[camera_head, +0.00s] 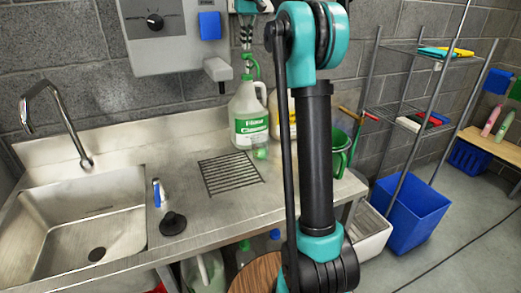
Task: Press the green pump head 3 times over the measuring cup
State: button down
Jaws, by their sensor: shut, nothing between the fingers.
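A white jug with a green label (249,126) stands on the steel counter near the back wall. Its green pump head (251,66) rises from the top, with the spout bending toward the right. A small clear cup with a greenish tint (260,148), seemingly the measuring cup, stands in front of the jug at the counter. My gripper (247,46) is shut and empty, pointing down just above the pump head. I cannot tell whether its tips touch the pump head. My arm hides part of the area right of the jug.
A yellowish container (274,110) stands right of the jug, partly behind my arm. A green pitcher (341,150) is at the counter's right end. A drain grate (230,173) and sink (85,225) lie left. A wall dispenser (172,50) hangs above.

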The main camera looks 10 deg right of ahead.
dwell(0.5)
jog(key=shift+r, duration=2.45)
jog(key=shift+s, duration=0.15)
